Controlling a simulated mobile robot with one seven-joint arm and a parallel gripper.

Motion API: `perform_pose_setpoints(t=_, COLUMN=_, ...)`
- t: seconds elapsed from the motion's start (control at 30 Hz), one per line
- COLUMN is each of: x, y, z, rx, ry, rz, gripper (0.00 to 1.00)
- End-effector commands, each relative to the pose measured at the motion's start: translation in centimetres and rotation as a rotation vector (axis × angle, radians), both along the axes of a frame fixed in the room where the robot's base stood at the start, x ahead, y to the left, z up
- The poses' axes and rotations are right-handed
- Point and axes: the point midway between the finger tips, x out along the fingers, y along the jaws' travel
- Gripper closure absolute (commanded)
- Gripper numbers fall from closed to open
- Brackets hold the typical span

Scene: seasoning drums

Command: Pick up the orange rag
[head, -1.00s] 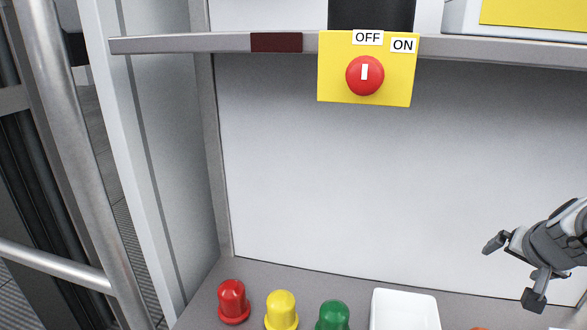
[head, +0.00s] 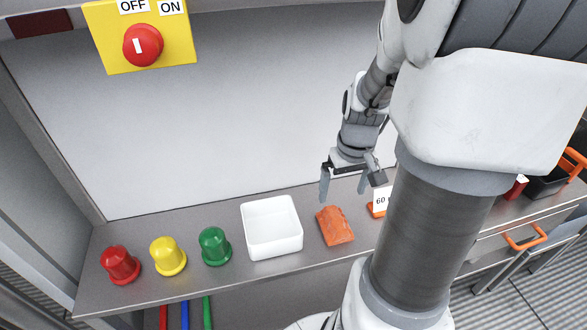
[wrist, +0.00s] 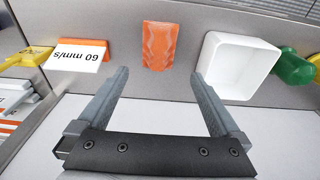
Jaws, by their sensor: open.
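The orange rag (head: 335,226) lies folded on the grey shelf (head: 185,284), just right of the white tray. In the wrist view the rag (wrist: 160,45) shows at the top middle, ahead of the fingertips and between their lines. My gripper (head: 347,188) is open and empty. It hangs above the shelf, a little above and to the right of the rag in the head view, apart from it. In the wrist view both fingers of my gripper (wrist: 158,82) are spread wide with nothing between them.
The white tray (head: 272,253) stands left of the rag. Red (head: 119,264), yellow (head: 167,256) and green (head: 214,246) domes stand further left. An orange stand with a "60 mm/s" card (wrist: 82,56) is close on the rag's other side. A yellow switch box (head: 109,47) hangs above.

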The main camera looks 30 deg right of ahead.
Motion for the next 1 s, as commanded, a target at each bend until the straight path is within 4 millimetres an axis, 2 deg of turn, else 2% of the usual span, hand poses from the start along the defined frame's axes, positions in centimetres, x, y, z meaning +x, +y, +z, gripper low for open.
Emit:
perform_pose_setpoints(t=0.03, x=0.1, y=0.1, z=-1.5, rx=0.005, ry=0.003, rz=0.001, gripper=0.0)
perform_pose_setpoints(t=0.3, x=0.7, y=-0.1, z=-6.6, rx=0.003, ry=0.001, rz=0.0, gripper=0.0)
perform_pose_setpoints(t=0.6, x=1.0, y=-0.3, z=-8.8, rx=0.0, ry=-0.002, rz=0.0, gripper=0.0)
perform_pose_setpoints(t=0.83, x=1.4, y=-0.5, z=-12.1, rx=0.002, ry=0.0, rz=0.0, gripper=0.0)
perform_pose_setpoints(t=1.0, x=1.6, y=-0.6, z=-13.4, rx=0.0, ry=-0.002, rz=-0.001, gripper=0.0)
